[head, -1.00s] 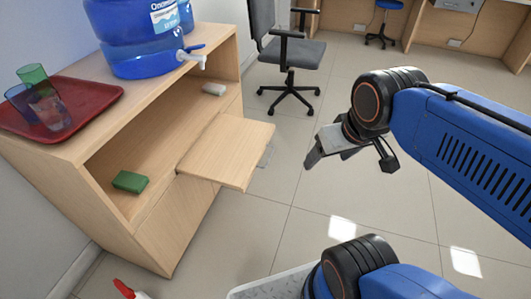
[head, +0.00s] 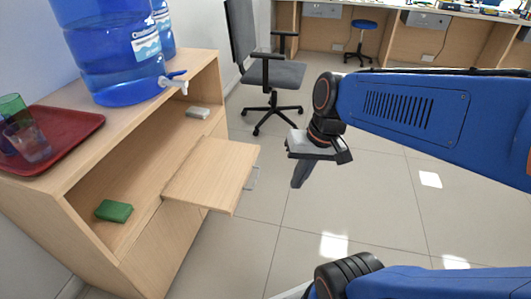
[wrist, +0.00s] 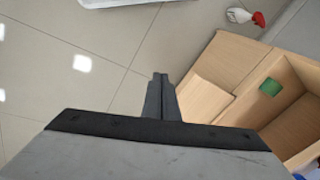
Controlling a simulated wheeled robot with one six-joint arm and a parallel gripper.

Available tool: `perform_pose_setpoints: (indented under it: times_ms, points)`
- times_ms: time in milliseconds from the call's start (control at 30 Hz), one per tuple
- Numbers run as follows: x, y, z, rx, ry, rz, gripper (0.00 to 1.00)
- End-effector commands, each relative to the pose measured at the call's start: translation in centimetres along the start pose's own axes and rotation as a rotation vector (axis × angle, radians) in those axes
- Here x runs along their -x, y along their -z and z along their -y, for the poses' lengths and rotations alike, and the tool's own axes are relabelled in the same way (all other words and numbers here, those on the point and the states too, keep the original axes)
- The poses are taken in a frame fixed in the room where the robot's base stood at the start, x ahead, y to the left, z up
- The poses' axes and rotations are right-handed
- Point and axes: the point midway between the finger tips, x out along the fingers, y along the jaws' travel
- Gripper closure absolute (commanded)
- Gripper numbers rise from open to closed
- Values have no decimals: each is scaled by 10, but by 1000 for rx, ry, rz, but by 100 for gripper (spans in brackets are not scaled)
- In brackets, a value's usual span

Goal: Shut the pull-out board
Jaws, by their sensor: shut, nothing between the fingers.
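The pull-out board (head: 212,174) is a light wood panel sticking out of the front of the wooden cabinet (head: 150,262). A small metal handle (head: 252,177) is on its outer edge. In the wrist view the board (wrist: 205,95) is partly hidden behind my gripper. My gripper (head: 297,184) points down, shut and empty, in the air to the right of the board, apart from it. Its closed fingers also show in the wrist view (wrist: 158,78).
On the cabinet top are a red tray (head: 72,128) with cups and a blue water jug (head: 110,50). A green block (head: 114,211) and a pale block (head: 198,112) lie on the open shelf. An office chair (head: 268,80) stands behind. Floor right of the board is clear.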

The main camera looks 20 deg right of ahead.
Motion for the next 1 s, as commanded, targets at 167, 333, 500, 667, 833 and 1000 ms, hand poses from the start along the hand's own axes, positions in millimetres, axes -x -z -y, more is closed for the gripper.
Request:
perform_pose_setpoints:
  times_ms: [167,333,500,667,833,1000]
  points:
    - [-19,17,8,-143,80,129,100]
    - [-34,35,16,-276,161,240,100]
    - [-49,56,21,-411,248,342,100]
    - [-63,79,23,-542,336,434,100]
    - [-79,108,21,-682,434,523,100]
    - [-95,138,14,-822,538,603,100]
